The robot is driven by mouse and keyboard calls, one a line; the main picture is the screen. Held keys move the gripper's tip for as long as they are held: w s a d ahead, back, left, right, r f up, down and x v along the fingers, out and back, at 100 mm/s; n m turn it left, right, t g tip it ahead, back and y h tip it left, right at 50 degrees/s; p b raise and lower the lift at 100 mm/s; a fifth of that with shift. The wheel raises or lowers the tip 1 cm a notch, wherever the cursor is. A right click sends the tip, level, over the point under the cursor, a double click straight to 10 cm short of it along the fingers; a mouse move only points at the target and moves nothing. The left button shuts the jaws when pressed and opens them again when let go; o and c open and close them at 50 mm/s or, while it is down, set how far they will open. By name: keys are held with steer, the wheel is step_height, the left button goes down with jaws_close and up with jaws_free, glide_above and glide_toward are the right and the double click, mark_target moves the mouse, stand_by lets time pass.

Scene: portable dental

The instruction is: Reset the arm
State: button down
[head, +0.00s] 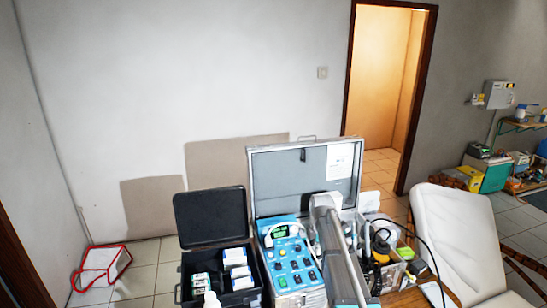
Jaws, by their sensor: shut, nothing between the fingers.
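My grey arm (338,250) rises from the bottom edge in the head view, in front of the open silver case. It hides part of the case's right side. I cannot make out my gripper or its fingers in this view. The silver case (277,184) stands with its lid up and a white paper label inside the lid. A blue control panel (290,262) with knobs, switches and a small green display sits in it.
An open black case (209,217) with white boxes stands to the left. A clear bin with bottles (391,268) and a black cable is close on the right, beside a white padded chair (457,238). A red-edged white bag (100,266) lies on the floor. The doorway (382,90) is open.

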steer(key=s+a+f+m+b, duration=0.1)
steer(key=s+m, duration=0.9)
steer(key=s, duration=0.2)
steer(key=s+a+f+m+b, duration=0.1)
steer(key=s+f+m+b, duration=0.1)
steer(key=s+m, duration=0.8)
steer(key=shift+s+a+f, duration=0.2)
steer(key=shift+s+a, duration=0.1)
steer(key=shift+s, duration=0.55)
